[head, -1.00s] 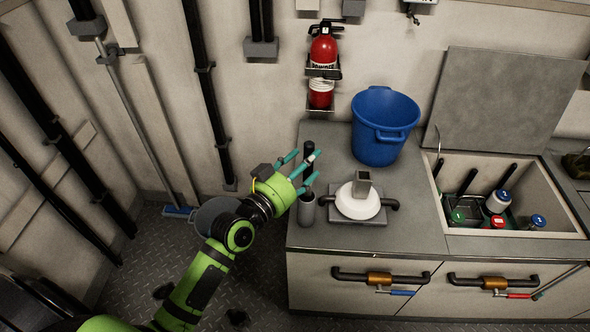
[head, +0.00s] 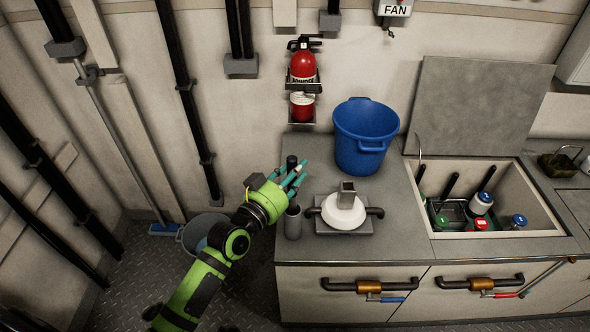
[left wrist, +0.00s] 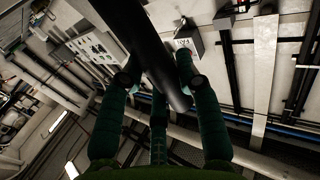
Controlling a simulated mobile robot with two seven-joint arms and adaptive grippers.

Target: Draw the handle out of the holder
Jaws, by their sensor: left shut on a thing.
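The black handle (head: 291,162) stands upright at the left end of the counter, above its holder (head: 292,222), a grey cylinder at the counter's edge. My left gripper (head: 290,179), green with teal fingers, reaches in from the left and is shut on the handle. In the left wrist view the dark handle (left wrist: 150,50) runs between the fingers. The fingers hide the handle's middle, so I cannot tell how deep it sits in the holder. My right gripper is not in view.
A white round piece with a grey square tube (head: 345,215) sits on a plate just right of the holder. A blue bucket (head: 362,140) stands behind. An open chiller bay (head: 545,222) with bottles is at the right. A fire extinguisher (head: 303,70) hangs on the wall.

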